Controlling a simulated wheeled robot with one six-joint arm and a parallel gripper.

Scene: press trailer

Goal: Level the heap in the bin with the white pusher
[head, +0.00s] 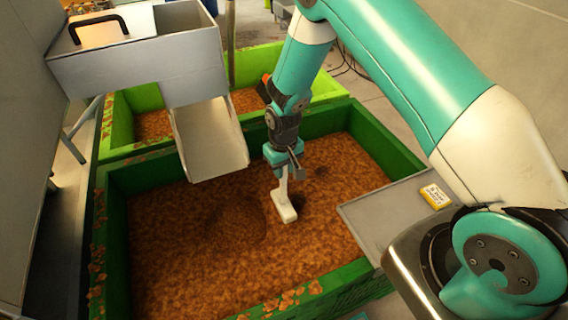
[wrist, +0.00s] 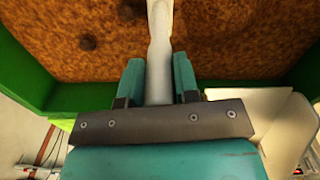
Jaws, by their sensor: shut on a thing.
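The white pusher (head: 284,208) hangs down from my gripper (head: 283,166) in the head view, its flat foot at the surface of the heap. My gripper is shut on its handle; the handle (wrist: 159,60) shows between the two fingers in the wrist view. The heap (head: 180,250) of brown crumbly pulp fills the green bin (head: 115,250). A darker mound or hollow (head: 235,220) lies left of the pusher, and small dark dips show near the foot. I cannot tell if the foot presses into the pulp.
A metal chute (head: 208,140) overhangs the bin's back left. A second, lighter green bin (head: 122,122) stands behind. A grey shelf (head: 375,220) with a yellow box (head: 435,196) sits at the bin's right edge. Scraps lie on the rims.

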